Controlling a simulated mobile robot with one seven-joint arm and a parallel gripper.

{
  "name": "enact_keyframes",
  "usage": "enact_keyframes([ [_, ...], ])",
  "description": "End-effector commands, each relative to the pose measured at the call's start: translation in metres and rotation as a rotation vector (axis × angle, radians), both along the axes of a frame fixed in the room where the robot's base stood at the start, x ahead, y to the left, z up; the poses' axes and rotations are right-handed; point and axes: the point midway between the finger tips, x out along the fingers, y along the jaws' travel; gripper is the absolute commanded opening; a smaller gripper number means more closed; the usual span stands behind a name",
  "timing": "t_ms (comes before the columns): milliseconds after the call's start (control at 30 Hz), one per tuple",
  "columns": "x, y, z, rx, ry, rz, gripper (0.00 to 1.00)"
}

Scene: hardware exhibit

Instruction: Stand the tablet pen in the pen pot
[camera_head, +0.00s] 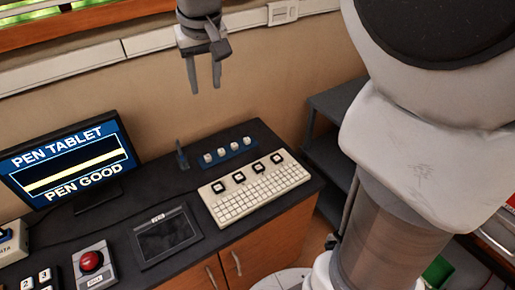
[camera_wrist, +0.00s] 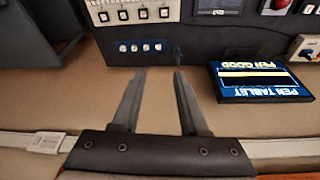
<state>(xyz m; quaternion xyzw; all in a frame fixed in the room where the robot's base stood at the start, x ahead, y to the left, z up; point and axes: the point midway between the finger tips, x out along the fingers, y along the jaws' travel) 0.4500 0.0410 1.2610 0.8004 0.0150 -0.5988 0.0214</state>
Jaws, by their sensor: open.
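A small dark blue pot (camera_head: 182,160) stands at the back of the desk, right of the monitor. A thin dark upright piece that looks like the tablet pen (camera_head: 179,146) rises from it; the two are too small to separate surely. The dark spot of the pot also shows in the wrist view (camera_wrist: 178,63), just beyond the fingertips. The dark drawing tablet (camera_head: 166,237) lies flat at the front, its surface bare. My gripper (camera_head: 205,90) is open and empty, fingers pointing down, well above the desk near the back wall. It also shows in the wrist view (camera_wrist: 160,72).
A monitor (camera_head: 68,165) reads "PEN TABLET" and "PEN GOOD". A blue strip with several white keys (camera_head: 230,153) and a cream keyboard (camera_head: 255,189) stand right of the pot. A red button box (camera_head: 93,265) is at front left. Dark shelves (camera_head: 335,110) stand right of the desk.

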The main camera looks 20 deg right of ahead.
Motion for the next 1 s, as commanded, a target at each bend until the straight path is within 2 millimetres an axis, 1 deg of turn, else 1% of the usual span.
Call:
enact_keyframes([
  [33, -0.018, -0.005, 0.005, 0.001, -0.02, -0.006, 0.43],
  [167, -0.06, -0.015, 0.007, 0.002, -0.059, -0.012, 0.43],
  [200, -0.072, -0.018, 0.006, 0.004, -0.071, -0.014, 0.43],
  [267, -0.091, -0.022, 0.004, 0.006, -0.089, -0.02, 0.43],
  [400, -0.133, -0.031, -0.007, 0.01, -0.131, -0.031, 0.43],
  [500, -0.16, -0.036, -0.018, 0.012, -0.158, -0.038, 0.43],
  [600, -0.181, -0.039, -0.029, 0.016, -0.181, -0.043, 0.43],
  [700, -0.194, -0.04, -0.039, 0.018, -0.196, -0.046, 0.43],
  [800, -0.201, -0.041, -0.044, 0.02, -0.205, -0.048, 0.43],
  [1000, -0.204, -0.041, -0.046, 0.021, -0.206, -0.048, 0.43],
])
